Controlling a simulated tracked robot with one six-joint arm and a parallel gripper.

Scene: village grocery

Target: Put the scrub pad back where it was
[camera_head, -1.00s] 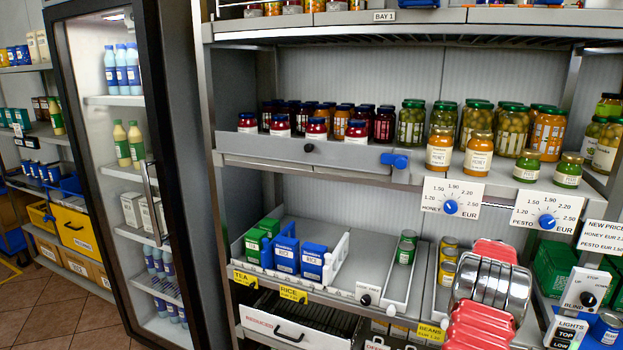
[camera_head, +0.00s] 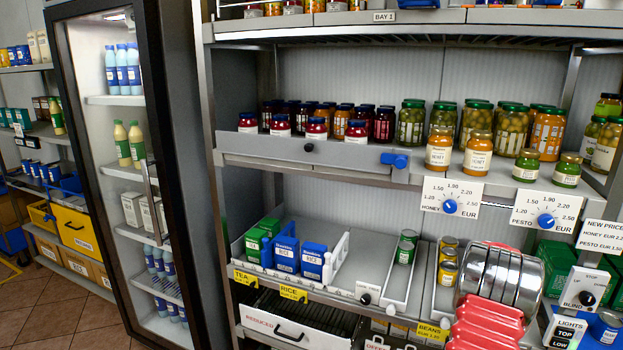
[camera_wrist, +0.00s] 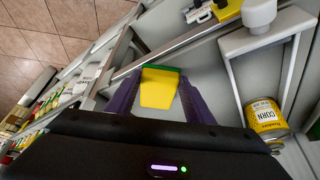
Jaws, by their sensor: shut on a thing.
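The scrub pad (camera_wrist: 158,90), yellow with a green edge, shows in the wrist view. My gripper (camera_wrist: 160,80) is shut on it, with a purple finger on each side. The pad is held out ahead of the gripper's dark body, with grey shelf surfaces around it. I cannot tell whether it touches any of them. In the head view the gripper and the pad are hidden behind or below my red and metal arm links at the lower right.
In the wrist view a yellow corn can (camera_wrist: 265,115) stands close at right, beside a pale divider frame with a white knob (camera_wrist: 259,14). In the head view, boxes (camera_head: 285,254) stand left on the lower shelf. Its middle (camera_head: 350,264) is clear; green cans (camera_head: 405,246) stand right.

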